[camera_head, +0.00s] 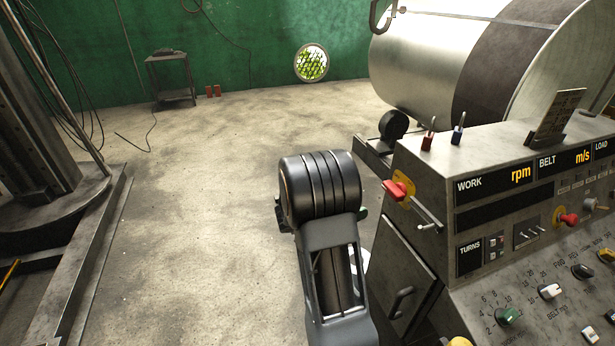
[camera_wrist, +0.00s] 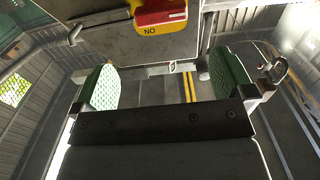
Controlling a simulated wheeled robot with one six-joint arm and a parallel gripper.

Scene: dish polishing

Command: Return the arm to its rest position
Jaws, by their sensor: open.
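My arm stands in the lower middle of the head view, its dark ribbed joint bent in front of the control console (camera_head: 478,160). My gripper (camera_wrist: 166,78) shows in the wrist view with its two green textured pads wide apart and nothing between them. In the head view the arm mostly hides the gripper; only a small green bit shows at the joint's right edge. A red switch on a yellow plate (camera_wrist: 160,15), lettered "NO" in this view, lies beyond the pads at the top of the wrist view, apart from them.
A red handle on a yellow plate (camera_head: 397,189) and a metal lever (camera_head: 428,215) stick out from the console's left side. A large metal drum (camera_head: 430,65) stands behind it. A small table (camera_head: 170,60) is by the green wall. The concrete floor left of my arm is clear.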

